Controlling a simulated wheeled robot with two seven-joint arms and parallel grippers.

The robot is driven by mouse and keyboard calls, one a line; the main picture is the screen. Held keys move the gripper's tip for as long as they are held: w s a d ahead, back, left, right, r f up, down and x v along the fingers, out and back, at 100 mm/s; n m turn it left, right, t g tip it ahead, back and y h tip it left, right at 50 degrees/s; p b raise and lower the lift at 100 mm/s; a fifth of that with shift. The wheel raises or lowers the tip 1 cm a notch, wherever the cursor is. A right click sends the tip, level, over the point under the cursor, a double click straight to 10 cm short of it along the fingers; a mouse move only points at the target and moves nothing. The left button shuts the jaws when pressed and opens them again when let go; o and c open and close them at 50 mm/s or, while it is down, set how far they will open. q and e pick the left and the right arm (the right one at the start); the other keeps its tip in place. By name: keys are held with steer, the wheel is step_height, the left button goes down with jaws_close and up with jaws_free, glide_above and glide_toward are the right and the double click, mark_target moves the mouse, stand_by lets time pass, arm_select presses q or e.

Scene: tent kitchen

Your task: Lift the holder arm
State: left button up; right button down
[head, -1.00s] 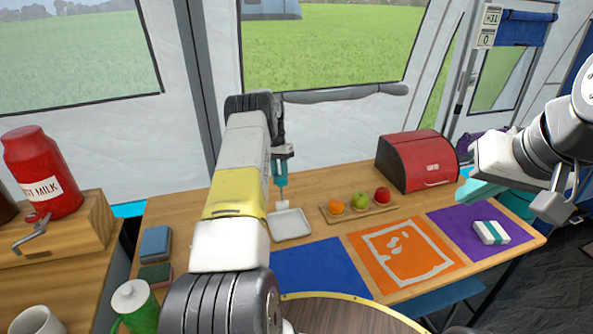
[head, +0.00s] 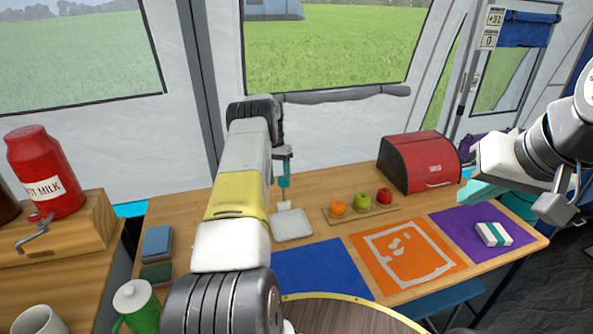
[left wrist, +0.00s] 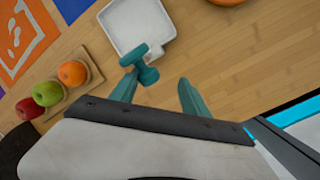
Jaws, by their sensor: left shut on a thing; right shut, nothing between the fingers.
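A white square tray-like piece (head: 292,226) lies on the wooden table beneath my left gripper (head: 284,188). It also shows at the top of the left wrist view (left wrist: 138,20). A teal dumbbell-shaped part (left wrist: 147,66), which looks like the holder arm, sits at its near edge against one fingertip. My right gripper (head: 482,190) is shut and empty, above the table's right end.
A wooden board (head: 374,214) with an orange and two apples lies right of the tray, in front of a red bread box (head: 420,162). Blue, orange and purple mats (head: 475,228) cover the front. A white-teal block (head: 494,234) lies on the purple mat.

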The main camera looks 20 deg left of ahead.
arm_select(q)
steer(key=shift+d+r, duration=0.15)
steer(key=shift+d, duration=0.05)
stand_by(0.6)
steer(key=v, duration=0.7)
steer(key=shift+r, duration=0.3)
steer(key=shift+a, duration=0.1)
